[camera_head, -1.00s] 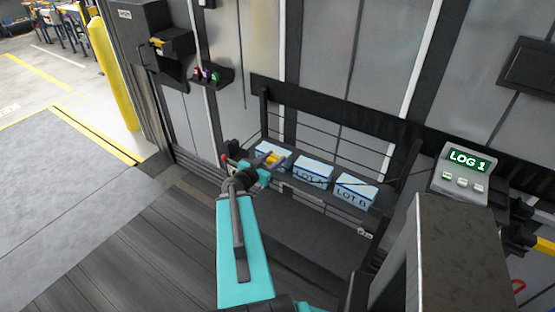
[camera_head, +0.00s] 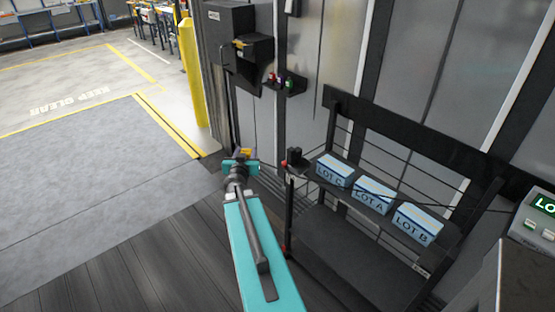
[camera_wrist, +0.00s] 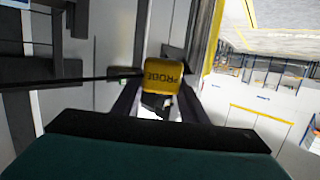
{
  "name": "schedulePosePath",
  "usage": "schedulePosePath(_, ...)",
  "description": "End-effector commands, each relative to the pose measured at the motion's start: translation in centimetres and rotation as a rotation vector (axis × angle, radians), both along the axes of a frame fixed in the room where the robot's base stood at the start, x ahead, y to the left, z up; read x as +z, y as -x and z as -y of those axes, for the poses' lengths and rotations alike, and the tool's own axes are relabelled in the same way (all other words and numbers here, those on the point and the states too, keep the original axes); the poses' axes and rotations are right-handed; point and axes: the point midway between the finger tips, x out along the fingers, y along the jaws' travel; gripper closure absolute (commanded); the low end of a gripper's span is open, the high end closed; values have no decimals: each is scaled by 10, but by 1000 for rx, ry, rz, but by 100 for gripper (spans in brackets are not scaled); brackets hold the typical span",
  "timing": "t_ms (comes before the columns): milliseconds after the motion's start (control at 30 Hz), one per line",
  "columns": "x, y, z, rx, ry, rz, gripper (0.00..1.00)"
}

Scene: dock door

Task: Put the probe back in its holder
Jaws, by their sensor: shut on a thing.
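The probe (camera_wrist: 162,77) is yellow with the word PROBE on it, and in the wrist view it sits between the fingers of my gripper (camera_wrist: 158,104). A dark cable or rod runs from beside it to the left edge. In the head view my gripper (camera_head: 241,160) is shut on the probe, in the air left of the shelf rack; only a little yellow shows there. A small black block with a socket-like shape (camera_head: 295,158) stands at the rack's left end. A dark wall box (camera_head: 252,62) has an open recess. I cannot tell which of these is the probe's holder.
Boxes LOT C (camera_head: 334,171), LOT A (camera_head: 374,194) and LOT B (camera_head: 417,223) stand on the rack (camera_head: 330,245). A small wall shelf (camera_head: 288,86) holds coloured items. A yellow post (camera_head: 192,75) stands at the doorway. A display unit (camera_head: 540,215) is at right.

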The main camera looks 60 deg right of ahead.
Motion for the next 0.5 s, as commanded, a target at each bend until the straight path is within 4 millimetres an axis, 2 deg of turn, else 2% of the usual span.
schedulePosePath(33, 0, -18, -13, 58, 1, 1, 91)
schedulePosePath(200, 6, -72, -61, 266, 2, 2, 91)
schedulePosePath(300, 8, -99, -91, 386, 1, 3, 91)
schedulePosePath(500, 13, -139, -154, 621, 5, 2, 91)
